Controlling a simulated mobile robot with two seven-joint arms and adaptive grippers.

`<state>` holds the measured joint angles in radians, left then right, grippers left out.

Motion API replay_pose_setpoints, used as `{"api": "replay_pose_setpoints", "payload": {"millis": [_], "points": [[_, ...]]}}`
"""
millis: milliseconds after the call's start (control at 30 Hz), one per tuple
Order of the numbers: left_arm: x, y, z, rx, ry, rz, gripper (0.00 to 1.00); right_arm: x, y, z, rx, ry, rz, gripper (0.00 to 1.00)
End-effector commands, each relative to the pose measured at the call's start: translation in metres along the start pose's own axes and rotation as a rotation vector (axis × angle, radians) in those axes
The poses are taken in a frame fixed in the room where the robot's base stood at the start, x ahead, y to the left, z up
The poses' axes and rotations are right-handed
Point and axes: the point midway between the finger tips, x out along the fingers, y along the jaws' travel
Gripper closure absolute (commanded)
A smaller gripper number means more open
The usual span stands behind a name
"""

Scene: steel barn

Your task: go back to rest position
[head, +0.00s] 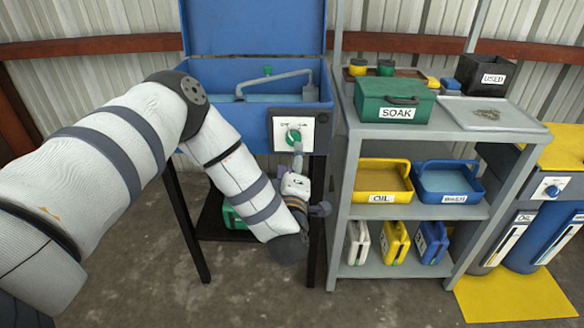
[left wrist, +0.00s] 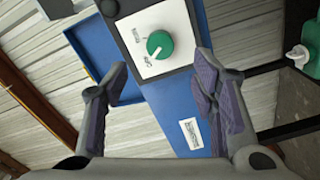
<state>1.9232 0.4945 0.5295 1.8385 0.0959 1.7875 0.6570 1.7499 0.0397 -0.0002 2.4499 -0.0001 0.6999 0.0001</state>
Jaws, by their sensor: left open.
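My left arm comes in from the left and bends down in front of the blue wash basin (head: 255,75). My left gripper (head: 298,158) is just below the green knob (head: 293,136) on the basin's white panel. In the left wrist view my left gripper (left wrist: 160,80) has its two fingers spread wide with nothing between them. The green knob (left wrist: 159,45) shows beyond the fingertips, apart from them. My right gripper is in neither view.
A grey shelf unit (head: 352,180) stands close to the right of my left gripper. It holds a green SOAK box (head: 395,100), a yellow OIL tray (head: 383,180), a blue tray (head: 447,182) and several cans. The black USED bin (head: 486,76) sits on top. Concrete floor in front is clear.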

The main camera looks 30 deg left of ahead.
Motion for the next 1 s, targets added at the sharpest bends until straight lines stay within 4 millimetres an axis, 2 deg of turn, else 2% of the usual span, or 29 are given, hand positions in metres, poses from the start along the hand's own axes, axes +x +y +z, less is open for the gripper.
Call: {"api": "replay_pose_setpoints", "payload": {"millis": [100, 200, 633, 733, 767, 867, 933, 967, 1000], "points": [[-0.021, -0.001, 0.001, 0.000, -0.003, -0.002, 0.47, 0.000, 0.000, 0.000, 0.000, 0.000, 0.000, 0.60], [-0.029, -0.001, 0.000, 0.000, 0.000, -0.002, 0.47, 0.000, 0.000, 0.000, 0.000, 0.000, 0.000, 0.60], [-0.031, -0.001, 0.000, 0.000, 0.000, -0.001, 0.47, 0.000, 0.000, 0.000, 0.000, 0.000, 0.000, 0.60], [-0.041, -0.013, 0.015, 0.055, -0.076, -0.036, 0.47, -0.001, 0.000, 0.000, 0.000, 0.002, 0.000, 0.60], [-0.050, -0.023, 0.025, 0.096, -0.132, -0.062, 0.47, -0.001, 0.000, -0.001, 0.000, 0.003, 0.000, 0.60], [-0.102, -0.077, 0.064, 0.311, -0.414, -0.189, 0.47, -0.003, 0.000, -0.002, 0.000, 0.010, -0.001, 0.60], [-0.155, -0.121, 0.079, 0.492, -0.642, -0.285, 0.47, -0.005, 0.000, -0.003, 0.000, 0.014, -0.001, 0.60], [-0.179, -0.140, 0.081, 0.568, -0.738, -0.325, 0.47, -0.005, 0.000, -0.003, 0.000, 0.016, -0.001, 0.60], [-0.211, -0.163, 0.079, 0.668, -0.864, -0.375, 0.47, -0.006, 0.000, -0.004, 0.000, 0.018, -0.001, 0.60]]}}
